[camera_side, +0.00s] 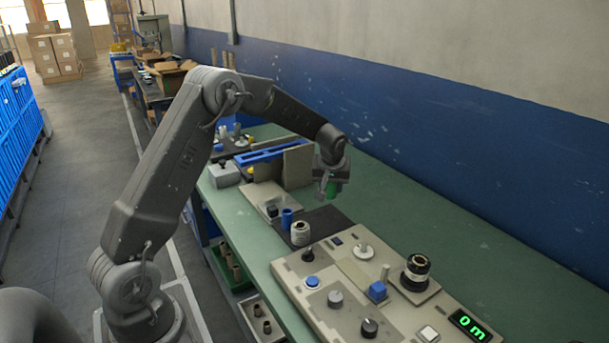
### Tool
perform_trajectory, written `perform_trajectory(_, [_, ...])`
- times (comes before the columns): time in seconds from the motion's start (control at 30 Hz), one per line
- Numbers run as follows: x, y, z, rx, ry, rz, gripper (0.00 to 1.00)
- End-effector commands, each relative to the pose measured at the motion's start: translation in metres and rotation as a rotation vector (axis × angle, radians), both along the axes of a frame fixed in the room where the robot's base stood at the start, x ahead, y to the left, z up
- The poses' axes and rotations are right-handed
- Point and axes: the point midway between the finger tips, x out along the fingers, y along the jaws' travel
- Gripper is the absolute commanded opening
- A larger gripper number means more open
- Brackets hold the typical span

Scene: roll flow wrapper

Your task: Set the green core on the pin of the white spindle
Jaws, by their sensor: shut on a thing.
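My gripper (328,192) hangs over the bench behind the machine panel, shut on the green core (334,190). The core is small and partly hidden by the fingers. It is held in the air, apart from the panel. The white spindle (363,251), a pale disc with a short upright pin, stands on the panel's plate, below and to the right of my gripper. Its pin appears bare.
The panel (318,300) carries a blue block (377,292) beside a pale post, a dark roll (417,268), knobs and a green display (470,325). A white roll (300,233) and blue cylinder (287,218) stand left. An upright board (298,166) stands near my gripper.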

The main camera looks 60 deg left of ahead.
Motion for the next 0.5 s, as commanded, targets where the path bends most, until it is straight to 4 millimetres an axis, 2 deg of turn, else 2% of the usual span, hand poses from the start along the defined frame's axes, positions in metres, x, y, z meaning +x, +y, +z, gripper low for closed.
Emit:
perform_trajectory(0.03, [0.004,-0.028,0.003,0.001,-0.001,-0.024,0.15])
perform_trajectory(0.2, [0.006,-0.096,0.008,0.005,-0.003,-0.061,0.15])
perform_trajectory(0.33, [0.003,-0.131,0.011,0.008,-0.005,-0.078,0.15])
perform_trajectory(0.5, [0.000,-0.153,0.012,0.010,-0.008,-0.088,0.15])
